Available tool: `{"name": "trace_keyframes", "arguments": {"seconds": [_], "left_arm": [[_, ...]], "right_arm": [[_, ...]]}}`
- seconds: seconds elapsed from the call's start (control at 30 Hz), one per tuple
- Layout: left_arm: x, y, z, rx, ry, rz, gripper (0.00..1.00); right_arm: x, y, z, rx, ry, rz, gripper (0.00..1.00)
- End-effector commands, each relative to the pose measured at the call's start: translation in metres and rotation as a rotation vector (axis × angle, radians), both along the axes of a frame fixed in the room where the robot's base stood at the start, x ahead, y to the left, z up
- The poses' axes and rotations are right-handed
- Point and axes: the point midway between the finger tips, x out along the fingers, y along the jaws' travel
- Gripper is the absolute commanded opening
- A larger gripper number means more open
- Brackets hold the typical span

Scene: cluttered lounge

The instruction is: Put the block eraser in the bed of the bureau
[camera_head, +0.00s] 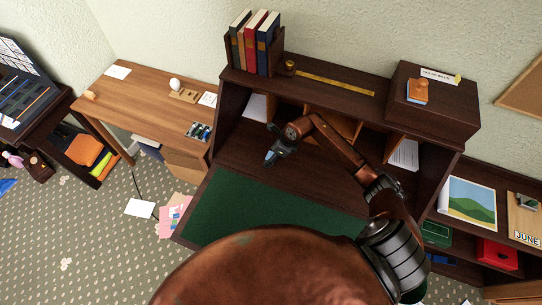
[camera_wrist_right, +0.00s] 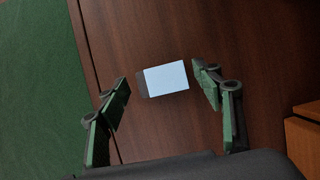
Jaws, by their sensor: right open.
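The bureau (camera_head: 222,130) is dark wood with a green writing surface (camera_head: 250,208) and a wooden bed behind it. In the right wrist view a pale blue-white block, which looks like the block eraser (camera_wrist_right: 168,78), shows against the dark wood (camera_wrist_right: 150,130), with a dark patch at its left end. My right gripper (camera_head: 272,157) reaches into the bureau, low over the bed. Its fingers (camera_wrist_right: 160,76) are open, one on each side of the block, with gaps showing. I cannot tell whether the block touches the wood. My left gripper is not in view.
Pigeonholes with papers (camera_head: 404,153) line the bureau's back. Its top holds books (camera_head: 254,42), a brass ruler (camera_head: 335,83) and a dark box (camera_head: 437,98) with a stamp (camera_head: 417,90). A wooden desk (camera_head: 140,95) stands left. The green surface is clear where visible.

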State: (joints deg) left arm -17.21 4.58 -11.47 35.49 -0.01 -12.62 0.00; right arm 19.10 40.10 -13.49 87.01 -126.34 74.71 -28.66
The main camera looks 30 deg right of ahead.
Motion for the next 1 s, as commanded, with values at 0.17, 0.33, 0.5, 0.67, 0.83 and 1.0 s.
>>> {"name": "trace_keyframes", "arguments": {"seconds": [0.17,0.33,0.5,0.67,0.83,1.0], "left_arm": [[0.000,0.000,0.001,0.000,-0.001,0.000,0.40],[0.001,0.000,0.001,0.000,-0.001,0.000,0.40],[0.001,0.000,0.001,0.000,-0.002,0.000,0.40],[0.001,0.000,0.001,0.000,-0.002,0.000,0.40],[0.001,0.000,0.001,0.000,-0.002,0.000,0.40],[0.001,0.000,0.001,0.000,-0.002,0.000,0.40]], "right_arm": [[-0.007,-0.010,0.027,-0.006,-0.004,0.001,0.60],[-0.018,-0.019,0.061,-0.006,-0.004,0.002,0.60],[-0.028,-0.027,0.089,-0.006,-0.002,0.001,0.60],[-0.032,-0.031,0.104,-0.003,-0.002,0.001,0.60],[-0.034,-0.031,0.109,-0.001,-0.001,0.001,0.60],[-0.034,-0.031,0.108,-0.001,-0.001,0.001,0.60]]}}
